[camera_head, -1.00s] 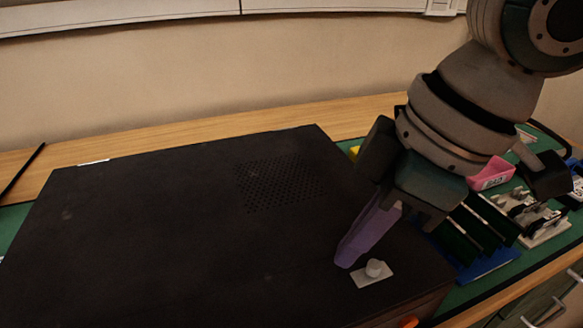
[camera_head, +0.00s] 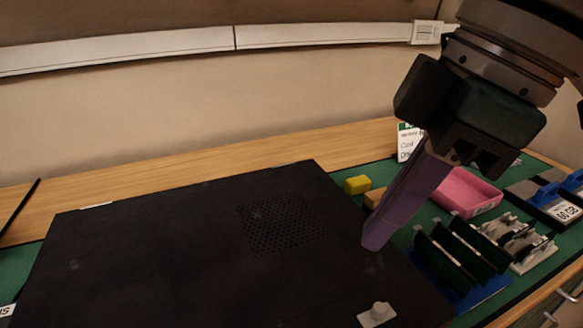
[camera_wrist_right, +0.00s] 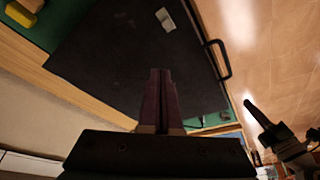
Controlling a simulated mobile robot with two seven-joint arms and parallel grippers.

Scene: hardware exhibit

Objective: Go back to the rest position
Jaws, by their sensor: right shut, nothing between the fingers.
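My right gripper (camera_head: 372,243) comes in from the upper right in the head view, with its purple fingers pointing down and left. The fingers are together with nothing between them. They appear raised above the right part of a large black box (camera_head: 150,250). In the right wrist view the shut fingers (camera_wrist_right: 158,74) stand over the same black surface (camera_wrist_right: 115,50).
A small grey knob on a plate (camera_head: 377,314) is on the box's near right part. To the right are a yellow block (camera_head: 357,185), a pink tray (camera_head: 468,192), a blue rack with dark boards (camera_head: 462,262) and a white fixture (camera_head: 520,240). A wall stands behind.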

